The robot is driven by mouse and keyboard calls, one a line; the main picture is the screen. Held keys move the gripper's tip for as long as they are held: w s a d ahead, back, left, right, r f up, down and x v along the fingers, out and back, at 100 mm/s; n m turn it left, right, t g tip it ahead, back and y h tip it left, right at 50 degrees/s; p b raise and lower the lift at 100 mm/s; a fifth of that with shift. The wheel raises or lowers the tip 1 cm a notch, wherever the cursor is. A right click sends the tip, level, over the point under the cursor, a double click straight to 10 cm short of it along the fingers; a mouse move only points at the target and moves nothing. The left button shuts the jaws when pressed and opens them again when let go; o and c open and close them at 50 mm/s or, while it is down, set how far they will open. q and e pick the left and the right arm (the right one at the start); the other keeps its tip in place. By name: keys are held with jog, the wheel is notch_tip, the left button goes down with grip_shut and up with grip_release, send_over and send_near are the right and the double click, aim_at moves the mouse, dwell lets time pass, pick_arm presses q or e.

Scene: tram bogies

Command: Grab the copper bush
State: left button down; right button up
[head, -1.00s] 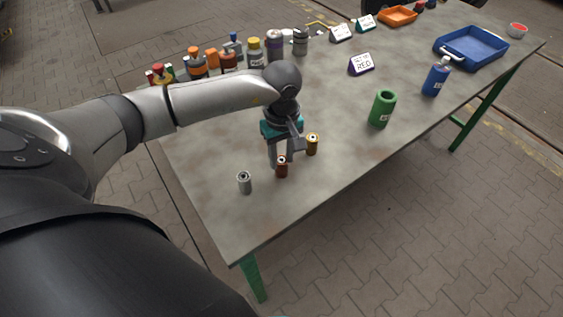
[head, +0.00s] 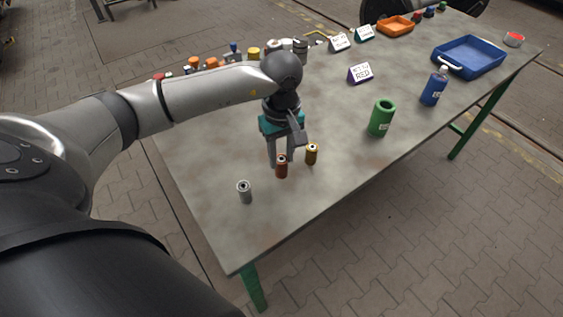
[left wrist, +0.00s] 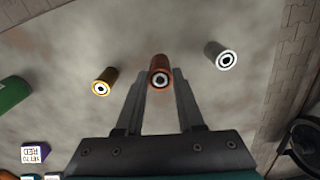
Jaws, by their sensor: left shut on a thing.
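The copper bush (head: 281,169) is a small reddish-brown cylinder with a dark hole in its top end. My left gripper (head: 281,161) is shut on it, upright, and seems to hold it just above the near part of the table (head: 212,175). In the left wrist view the copper bush (left wrist: 160,74) sits between the two fingertips. A brass-coloured bush (head: 312,154) stands close to its right, apart from the fingers. A silver-grey bush (head: 244,192) stands to its left, nearer the table's edge. My right gripper is not in view.
A green cup (head: 382,117) and a blue bottle (head: 434,86) stand to the right. A sign (head: 360,73) reading RED, a blue tray (head: 468,57) and an orange tray (head: 395,26) lie farther back. Several bottles stand behind my left arm. The near right table surface is clear.

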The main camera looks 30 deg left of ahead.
aim_at(281, 159)
pick_arm(q)
notch_tip(281, 159, up, 16)
jog(key=shift+p, duration=0.4)
dwell(0.7)
